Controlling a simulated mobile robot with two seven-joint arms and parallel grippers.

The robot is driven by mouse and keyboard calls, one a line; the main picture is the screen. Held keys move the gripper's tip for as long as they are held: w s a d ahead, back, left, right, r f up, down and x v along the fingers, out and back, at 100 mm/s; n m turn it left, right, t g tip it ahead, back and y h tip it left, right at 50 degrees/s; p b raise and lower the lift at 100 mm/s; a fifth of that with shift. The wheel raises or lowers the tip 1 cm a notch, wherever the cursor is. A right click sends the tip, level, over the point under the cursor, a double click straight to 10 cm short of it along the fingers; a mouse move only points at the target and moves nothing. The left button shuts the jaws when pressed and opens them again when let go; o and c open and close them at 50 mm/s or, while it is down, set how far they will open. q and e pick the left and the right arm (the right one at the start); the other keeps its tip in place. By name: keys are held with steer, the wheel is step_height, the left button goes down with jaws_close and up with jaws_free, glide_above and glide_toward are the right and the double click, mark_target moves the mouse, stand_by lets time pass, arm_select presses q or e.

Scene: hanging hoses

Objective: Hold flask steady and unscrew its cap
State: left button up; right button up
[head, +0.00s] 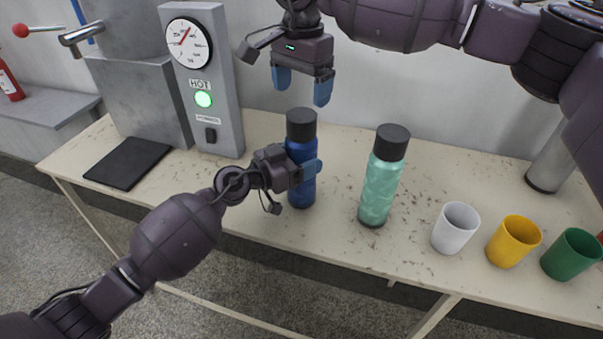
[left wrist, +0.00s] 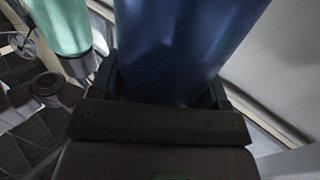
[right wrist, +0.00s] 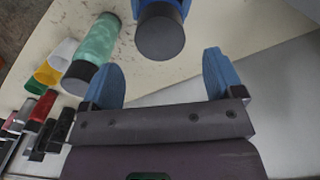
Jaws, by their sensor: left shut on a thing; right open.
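A dark blue flask (head: 301,185) with a black cap (head: 301,125) stands upright on the table. My left gripper (head: 306,172) is shut around the flask's body from the left; the blue body also fills the upper middle of the left wrist view (left wrist: 180,45). My right gripper (head: 303,88) is open and empty, pointing down above the cap, with clear air between them. In the right wrist view the cap (right wrist: 160,36) lies beyond the two blue fingertips (right wrist: 163,75), a little left of midway between them.
A mint green flask (head: 378,185) with a black cap stands to the right. White (head: 454,230), yellow (head: 514,243) and green (head: 572,256) cups stand farther right.

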mark_target(301, 115)
arm_select(q)
steer(key=c, duration=0.3)
arm_select(e)
steer(key=shift+s+a+f, duration=0.1)
steer(key=shift+f, duration=0.15)
arm_select(q)
steer(key=shift+c, duration=0.2)
arm_select(e)
steer(key=m, duration=1.1)
steer(key=shift+r+m, duration=0.1)
steer(key=shift+m, duration=0.2)
steer(key=m, duration=0.5)
steer(key=shift+m, duration=0.4)
steer(key=m, duration=0.5)
steer(key=shift+r, duration=0.1)
steer(key=m, duration=0.4)
steer(key=shift+m, duration=0.4)
steer(key=m, duration=0.8)
steer(key=shift+m, duration=0.4)
steer(key=shift+f, duration=3.95)
steer(key=shift+c, duration=0.4)
